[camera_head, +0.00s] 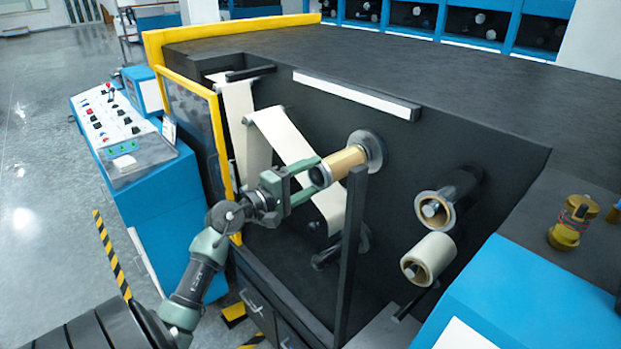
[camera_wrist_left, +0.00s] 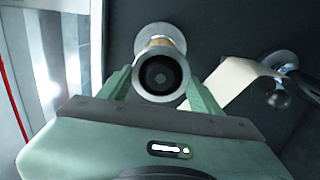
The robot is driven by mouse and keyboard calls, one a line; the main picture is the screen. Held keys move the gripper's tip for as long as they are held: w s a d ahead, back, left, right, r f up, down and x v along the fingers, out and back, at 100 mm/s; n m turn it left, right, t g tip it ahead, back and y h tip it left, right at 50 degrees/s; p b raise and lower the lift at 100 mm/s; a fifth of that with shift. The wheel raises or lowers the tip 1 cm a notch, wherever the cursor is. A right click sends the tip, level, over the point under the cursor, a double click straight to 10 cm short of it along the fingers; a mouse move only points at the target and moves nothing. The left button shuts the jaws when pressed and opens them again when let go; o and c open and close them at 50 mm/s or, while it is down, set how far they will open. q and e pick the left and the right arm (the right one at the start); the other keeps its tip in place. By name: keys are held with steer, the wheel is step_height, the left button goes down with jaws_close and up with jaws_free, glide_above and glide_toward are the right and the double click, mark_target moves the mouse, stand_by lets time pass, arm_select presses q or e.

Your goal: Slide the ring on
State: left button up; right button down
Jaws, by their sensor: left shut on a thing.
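A grey ring (camera_head: 319,177) is at the near end of a tan roll (camera_head: 343,164) that sticks out from the machine's dark wall, with a round grey flange (camera_head: 373,148) behind it. My left gripper (camera_head: 311,181) is shut on the ring, one finger on each side. In the left wrist view the ring (camera_wrist_left: 160,97) sits between the fingers, its opening filled by a dark round end. The tan roll (camera_wrist_left: 166,45) shows just behind it, in line. I cannot tell how far the ring is over the roll's end. My right gripper is out of view.
A dark upright post (camera_head: 351,255) stands just right of the gripper. White film (camera_head: 288,145) runs below and behind the tan roll. Two more rolls (camera_head: 436,209) (camera_head: 428,259) stick out at the right. An open yellow-framed door (camera_head: 195,125) is at the left.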

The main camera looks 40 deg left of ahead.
arm_select(q)
steer(key=o, duration=1.7)
